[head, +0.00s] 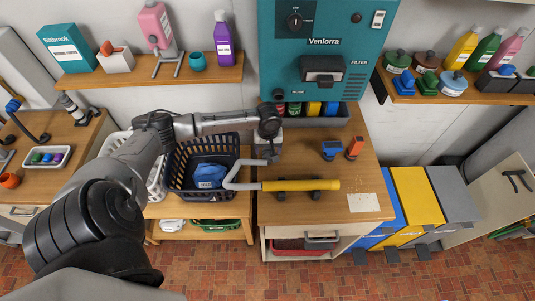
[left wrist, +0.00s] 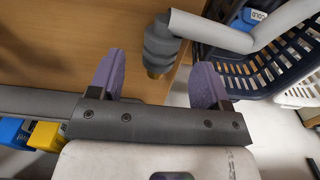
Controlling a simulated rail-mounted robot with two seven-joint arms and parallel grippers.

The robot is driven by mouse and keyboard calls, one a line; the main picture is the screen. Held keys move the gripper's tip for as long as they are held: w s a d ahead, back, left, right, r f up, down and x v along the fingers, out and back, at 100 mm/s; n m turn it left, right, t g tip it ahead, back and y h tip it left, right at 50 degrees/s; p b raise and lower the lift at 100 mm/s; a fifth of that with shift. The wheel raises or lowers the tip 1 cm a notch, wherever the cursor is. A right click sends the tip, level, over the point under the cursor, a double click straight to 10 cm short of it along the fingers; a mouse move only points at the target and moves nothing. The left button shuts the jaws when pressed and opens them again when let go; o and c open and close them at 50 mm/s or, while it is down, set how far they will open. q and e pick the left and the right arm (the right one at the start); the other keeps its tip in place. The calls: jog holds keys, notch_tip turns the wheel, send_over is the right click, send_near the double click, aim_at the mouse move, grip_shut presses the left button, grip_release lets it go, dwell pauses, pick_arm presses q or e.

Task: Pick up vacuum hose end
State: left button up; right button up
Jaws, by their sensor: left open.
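The vacuum hose (head: 240,186) is pale grey and bends beside the black basket, with one part running to a yellow tube (head: 300,185) on dark rests. The hose end (left wrist: 161,45) is a dark grey ribbed cuff with a brass-coloured tip in the left wrist view, joined to the pale hose (left wrist: 215,30). My left gripper (left wrist: 157,78) is open, with purple fingers either side of the cuff's line. The cuff shows beyond and between the fingers, and I see no grip on it. In the head view the left gripper (head: 271,153) is over the counter at the hose's upper end. My right gripper is not in view.
A black basket (head: 174,160) with a blue item stands left of the hose. A teal dispenser (head: 322,50) stands behind. A blue item (head: 331,150) and an orange one (head: 354,148) are to the right, near a white sheet (head: 364,202).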

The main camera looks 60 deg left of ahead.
aim_at(267, 153)
pick_arm(q)
jog(key=shift+a+f, duration=0.15)
jog(key=shift+f, duration=2.4)
jog(key=shift+c, duration=0.2)
jog(key=c, duration=0.9)
